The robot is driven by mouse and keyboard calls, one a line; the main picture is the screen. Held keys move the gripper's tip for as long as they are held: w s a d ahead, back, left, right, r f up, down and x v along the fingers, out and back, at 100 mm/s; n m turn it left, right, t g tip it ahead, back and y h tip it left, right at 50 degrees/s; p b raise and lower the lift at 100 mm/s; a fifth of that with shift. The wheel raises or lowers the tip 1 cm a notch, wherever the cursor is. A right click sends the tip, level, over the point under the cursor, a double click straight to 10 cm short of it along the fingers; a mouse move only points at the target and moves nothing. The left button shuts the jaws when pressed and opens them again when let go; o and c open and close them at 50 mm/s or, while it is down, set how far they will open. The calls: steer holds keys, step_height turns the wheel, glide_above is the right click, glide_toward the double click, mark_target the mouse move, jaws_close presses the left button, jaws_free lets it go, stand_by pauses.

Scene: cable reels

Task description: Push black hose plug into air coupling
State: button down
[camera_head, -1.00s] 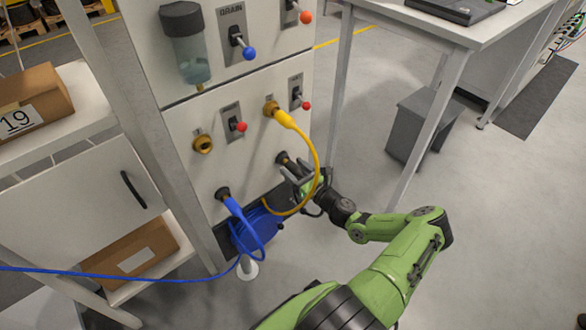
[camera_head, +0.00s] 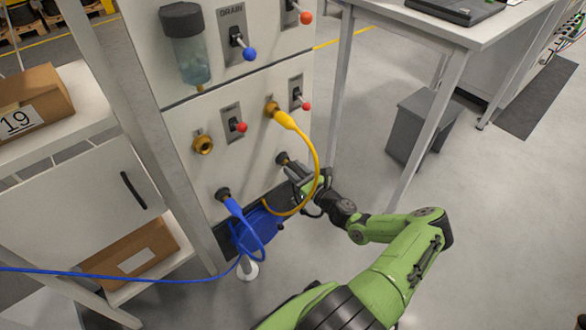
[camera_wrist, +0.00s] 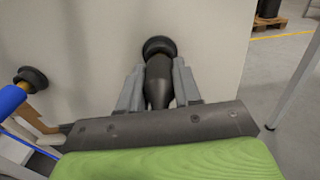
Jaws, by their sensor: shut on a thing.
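The black hose plug (camera_wrist: 158,82) is between the two fingers of my gripper (camera_wrist: 159,84) in the wrist view, and the gripper is shut on it. The plug's far end meets a round black air coupling (camera_wrist: 158,45) on the white panel, in line with it. I cannot tell how deep the plug sits in it. In the head view the coupling (camera_head: 282,158) is at the panel's lower right, with my gripper (camera_head: 297,175) right in front of it. The plug is mostly hidden there by the gripper and the yellow hose.
A yellow hose (camera_head: 316,165) loops down from a brass fitting close beside my gripper. A blue hose (camera_head: 236,212) is in another coupling to the left. Red-knobbed valves (camera_head: 238,126) sit above. A white table leg (camera_head: 428,125) stands to the right.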

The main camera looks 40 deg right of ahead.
mark_target(303, 175)
steer(key=shift+s, duration=0.15)
steer(key=shift+s, duration=0.5)
steer(key=shift+s+p, duration=0.3)
steer(key=shift+s, duration=0.1)
steer(key=shift+s, duration=0.35)
steer(key=shift+s, duration=0.35)
steer(key=shift+s, duration=0.35)
steer(key=shift+s, duration=0.2)
steer(key=shift+s+d+p, duration=0.15)
steer(key=shift+s+p, duration=0.6)
steer(key=shift+s, duration=2.2)
